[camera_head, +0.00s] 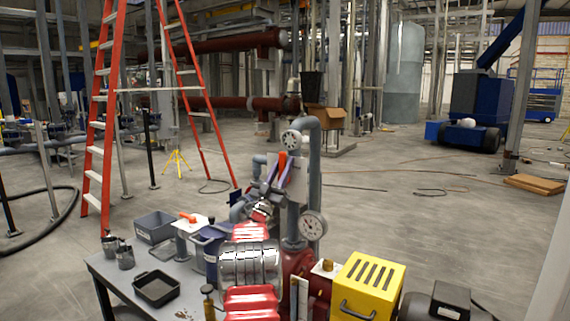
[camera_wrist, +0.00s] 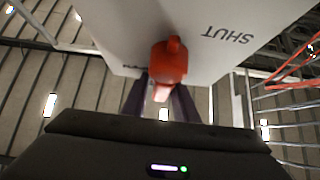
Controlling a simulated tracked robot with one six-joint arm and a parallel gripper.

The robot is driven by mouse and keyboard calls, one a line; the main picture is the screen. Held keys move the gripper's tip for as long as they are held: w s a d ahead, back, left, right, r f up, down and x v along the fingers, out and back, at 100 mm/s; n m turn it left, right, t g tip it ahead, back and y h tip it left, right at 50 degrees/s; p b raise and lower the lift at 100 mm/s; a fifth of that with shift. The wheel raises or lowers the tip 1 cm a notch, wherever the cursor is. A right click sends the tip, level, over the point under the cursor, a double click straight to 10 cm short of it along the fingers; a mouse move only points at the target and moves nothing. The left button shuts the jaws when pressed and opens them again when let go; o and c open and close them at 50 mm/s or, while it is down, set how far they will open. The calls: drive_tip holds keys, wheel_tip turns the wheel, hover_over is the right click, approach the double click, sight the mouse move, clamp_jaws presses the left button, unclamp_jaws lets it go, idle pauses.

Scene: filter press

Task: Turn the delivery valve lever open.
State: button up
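The orange delivery valve lever (camera_head: 282,160) stands at the white plate (camera_head: 298,183) on the grey pipe in the head view. In the wrist view the lever (camera_wrist: 168,62) is close ahead, in front of the white plate (camera_wrist: 215,22), which reads "SHUT" upside down. My gripper (camera_head: 272,188) is right at the lever, partly blending with the pump parts behind it. In the wrist view its two dark fingers (camera_wrist: 161,98) are apart, one on each side of the lever's near end. I see no clear contact between the fingers and the lever.
Below are the ribbed silver pump body (camera_head: 250,263) and yellow guard (camera_head: 368,287). The grey bench (camera_head: 112,268) holds a black tray (camera_head: 156,288) and cups.

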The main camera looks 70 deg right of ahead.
drive_tip(key=shift+o, duration=1.4)
drive_tip(key=shift+r, duration=0.3)
drive_tip(key=shift+a, duration=0.1)
drive_tip(key=shift+w+a+f, duration=0.25)
drive_tip(key=shift+a+f, duration=0.15)
drive_tip(key=shift+a, duration=0.05)
drive_tip(key=v, duration=1.2)
drive_tip(key=shift+f, duration=0.35)
drive_tip(key=shift+a, duration=0.1)
